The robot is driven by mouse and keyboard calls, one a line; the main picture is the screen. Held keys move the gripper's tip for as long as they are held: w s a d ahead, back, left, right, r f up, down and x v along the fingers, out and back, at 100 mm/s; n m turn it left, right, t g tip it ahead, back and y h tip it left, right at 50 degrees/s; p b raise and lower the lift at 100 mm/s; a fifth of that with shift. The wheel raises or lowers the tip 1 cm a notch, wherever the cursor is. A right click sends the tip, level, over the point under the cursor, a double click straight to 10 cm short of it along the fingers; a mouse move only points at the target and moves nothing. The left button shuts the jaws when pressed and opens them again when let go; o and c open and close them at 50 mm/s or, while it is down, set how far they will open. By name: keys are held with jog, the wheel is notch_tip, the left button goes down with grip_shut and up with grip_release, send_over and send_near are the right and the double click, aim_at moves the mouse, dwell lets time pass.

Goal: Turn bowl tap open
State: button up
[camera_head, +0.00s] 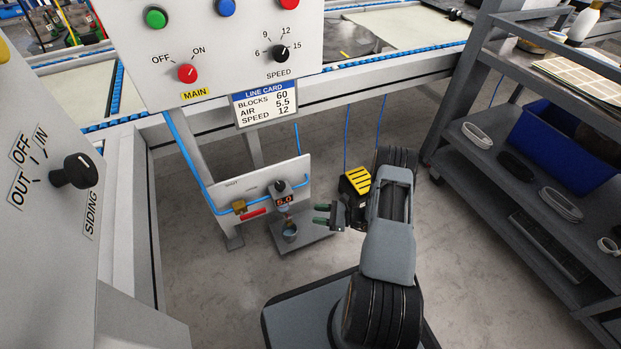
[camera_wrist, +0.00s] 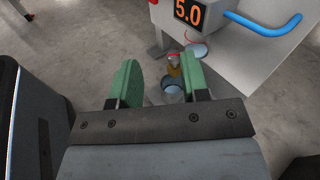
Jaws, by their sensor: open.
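The air unit (camera_head: 279,187) with an orange digital display hangs on a white panel low under the line. In the wrist view its display (camera_wrist: 188,13) reads 5.0. Below it a small brass-coloured piece with red at its top, which looks like the bowl tap (camera_wrist: 174,66), shows between my fingers. Whether it is open or shut I cannot tell. A bluish cup (camera_head: 290,232) stands beneath, partly hidden by the gripper in the wrist view. My gripper (camera_head: 321,214) is open and empty, to the right of the unit; its green fingers (camera_wrist: 163,82) appear apart from the tap.
A red lever (camera_head: 253,215) and a brass fitting (camera_head: 239,206) sit on the blue air line at the left. A yellow-topped black box (camera_head: 355,183) is on the floor behind my arm. A grey shelf rack (camera_head: 517,190) stands at right. The control panel (camera_head: 225,60) overhangs above.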

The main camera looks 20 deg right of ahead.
jog(key=a+r+n+g+p, duration=0.2)
jog(key=r+n+g+p, duration=0.1)
jog(key=r, duration=0.6)
jog(key=a+r+n+g+p, duration=0.1)
jog(key=r+n+g+p, duration=0.2)
jog(key=r, duration=0.7)
jog(key=shift+a+r+n+g+h+p, duration=0.35)
jog(key=shift+n+p, duration=0.25)
jog(key=shift+p, duration=0.3)
jog(key=shift+s+f, duration=0.1)
